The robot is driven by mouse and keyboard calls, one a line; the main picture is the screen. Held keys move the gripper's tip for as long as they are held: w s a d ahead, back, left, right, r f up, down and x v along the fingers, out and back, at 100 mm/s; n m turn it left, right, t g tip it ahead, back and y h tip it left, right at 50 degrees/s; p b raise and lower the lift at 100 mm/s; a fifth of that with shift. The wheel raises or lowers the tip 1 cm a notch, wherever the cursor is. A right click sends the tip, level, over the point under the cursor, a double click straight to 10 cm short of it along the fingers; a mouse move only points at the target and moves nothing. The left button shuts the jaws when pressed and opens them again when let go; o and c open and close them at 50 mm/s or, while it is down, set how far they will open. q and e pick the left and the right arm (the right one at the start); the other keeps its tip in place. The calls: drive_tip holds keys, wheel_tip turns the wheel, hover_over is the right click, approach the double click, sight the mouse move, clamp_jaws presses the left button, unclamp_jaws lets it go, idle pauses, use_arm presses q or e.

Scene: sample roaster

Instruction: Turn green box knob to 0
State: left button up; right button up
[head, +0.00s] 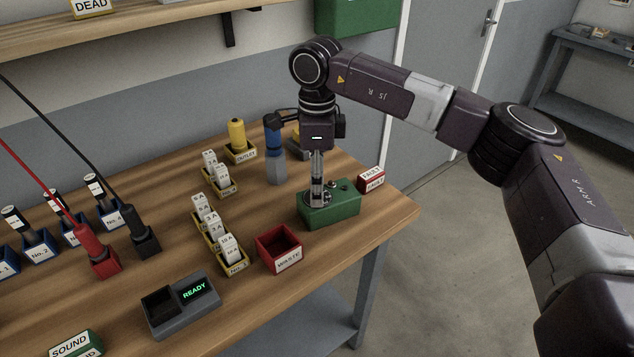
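The green box (341,212) stands on the wooden table near its right edge. My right gripper (317,198) points straight down onto the left part of the box's top. Its fingers look close together there, and they hide the spot under them, so I cannot see the knob or whether they grip it. The number markings on the box are too small to read. A small dark round part shows on the top, right of the fingers. My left gripper is not in view.
A red waste bin (279,250) stands front left of the green box, and a red fault block (371,180) behind it on the right. A blue-grey tool (275,150) stands behind left. A grey device reading READY (181,305) sits at the front.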

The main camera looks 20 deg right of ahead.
wheel_tip(320, 180, up, 12)
idle(0.6)
